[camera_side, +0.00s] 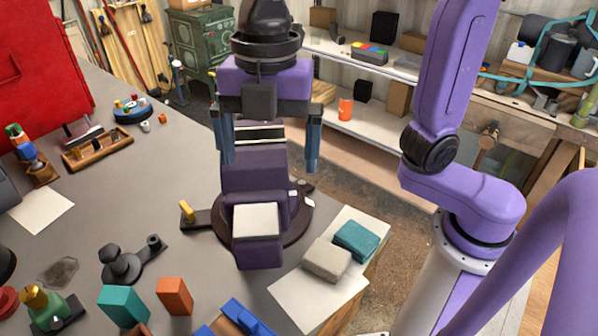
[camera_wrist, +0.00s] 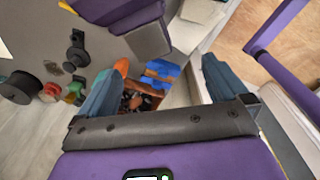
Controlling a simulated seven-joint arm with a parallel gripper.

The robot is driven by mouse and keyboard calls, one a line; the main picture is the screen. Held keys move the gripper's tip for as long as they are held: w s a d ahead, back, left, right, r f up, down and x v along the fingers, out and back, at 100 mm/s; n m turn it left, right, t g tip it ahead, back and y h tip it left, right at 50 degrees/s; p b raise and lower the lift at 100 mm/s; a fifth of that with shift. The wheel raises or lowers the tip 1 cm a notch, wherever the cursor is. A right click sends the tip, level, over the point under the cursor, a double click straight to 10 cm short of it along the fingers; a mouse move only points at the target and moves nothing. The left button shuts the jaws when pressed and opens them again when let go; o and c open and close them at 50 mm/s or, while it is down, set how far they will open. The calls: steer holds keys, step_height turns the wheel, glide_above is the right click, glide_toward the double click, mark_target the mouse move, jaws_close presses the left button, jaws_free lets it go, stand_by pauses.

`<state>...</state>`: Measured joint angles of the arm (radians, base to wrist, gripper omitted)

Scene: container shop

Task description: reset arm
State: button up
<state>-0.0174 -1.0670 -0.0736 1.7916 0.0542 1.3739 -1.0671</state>
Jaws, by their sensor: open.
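My gripper (camera_side: 270,165) hangs at the upper middle of the side view, pointing down, with its two blue-grey fingers wide apart. It is empty. In the wrist view my gripper (camera_wrist: 164,62) also shows open, with nothing held between the fingers. In the side view it appears in front of or above a purple blocky fixture (camera_side: 253,180) on a dark round base. No contact is visible, but the exact gap is hard to tell.
Grey and teal blocks (camera_side: 327,260) (camera_side: 356,240) rest on a white sheet (camera_side: 300,297) by the table edge. Teal (camera_side: 123,306) and orange (camera_side: 174,296) blocks stand in front. A red cabinet (camera_side: 45,65) and wooden tray (camera_side: 97,148) are left. Bare grey tabletop (camera_side: 150,200) lies between.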

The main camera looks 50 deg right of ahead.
steer(key=s+d+f+m, duration=0.4)
steer(key=d+f+m, duration=0.2)
steer(key=d, duration=0.4)
steer(key=s+d+f+m, duration=0.5)
steer(key=d+f+m, duration=0.1)
steer(key=d, duration=0.4)
steer(key=shift+s+d+f, duration=0.2)
steer(key=shift+d+f, duration=0.1)
steer(key=shift+f, duration=0.25)
stand_by(1.3)
